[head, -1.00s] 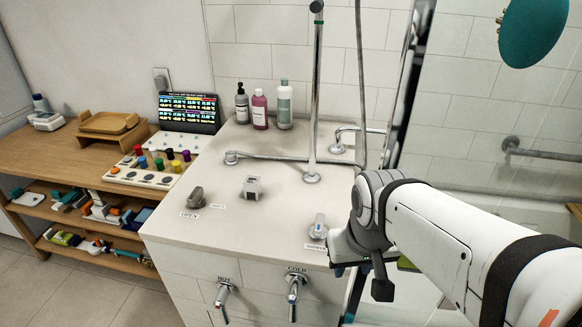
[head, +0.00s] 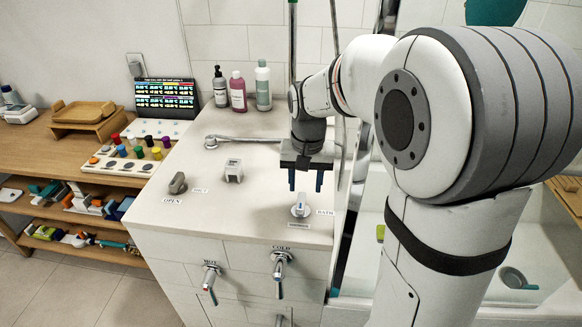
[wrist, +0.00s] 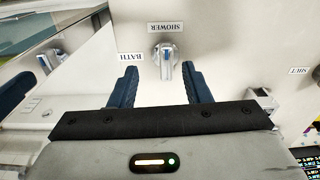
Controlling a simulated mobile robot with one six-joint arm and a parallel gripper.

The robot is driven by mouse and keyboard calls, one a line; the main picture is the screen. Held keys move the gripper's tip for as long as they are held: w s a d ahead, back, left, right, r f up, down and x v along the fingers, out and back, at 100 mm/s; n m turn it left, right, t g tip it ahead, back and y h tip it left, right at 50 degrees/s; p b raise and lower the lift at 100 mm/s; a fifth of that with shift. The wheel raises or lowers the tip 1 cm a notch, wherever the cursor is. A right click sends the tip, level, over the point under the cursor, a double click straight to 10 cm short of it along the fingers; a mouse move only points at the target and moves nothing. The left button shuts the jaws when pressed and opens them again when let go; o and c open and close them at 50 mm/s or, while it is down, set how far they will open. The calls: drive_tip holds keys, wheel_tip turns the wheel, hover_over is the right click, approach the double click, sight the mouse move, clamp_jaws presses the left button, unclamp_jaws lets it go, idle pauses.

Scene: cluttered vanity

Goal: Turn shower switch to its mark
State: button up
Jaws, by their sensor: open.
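The shower switch (head: 301,206) is a chrome knob with a pointed handle on the white counter, near its front right. Labels sit around it: BATH (head: 325,212) to its right and a second label in front of it, which reads SHOWER (wrist: 165,27) in the wrist view. The knob (wrist: 166,58) also shows in the wrist view, its handle pointing toward my gripper and away from the SHOWER label. My gripper (head: 306,186) is open, above and just behind the knob, pointing down. In the wrist view its two dark blue fingers (wrist: 162,85) stand either side of the handle's line, apparently not touching it.
A grey OPEN/SHUT knob (head: 177,183) and a square chrome fitting (head: 233,171) stand to the left. Hot (head: 211,276) and cold (head: 281,265) taps project from the counter front. Bottles (head: 238,91) stand behind. A chrome spout (head: 240,139) lies behind the fittings.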

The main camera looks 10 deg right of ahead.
sight(301, 201)
drive_tip(key=w, duration=0.1)
drive_tip(key=w+f, duration=0.1)
drive_tip(key=w, duration=0.1)
drive_tip(key=shift+f, duration=0.25)
drive_tip(key=shift+w+f+m, duration=0.2)
drive_tip(key=shift+w+m, duration=0.05)
drive_tip(key=shift+m, duration=0.05)
wheel_tip(301, 201, down, 8)
drive_tip(key=shift+r, duration=0.25)
drive_tip(key=shift+c, duration=0.3)
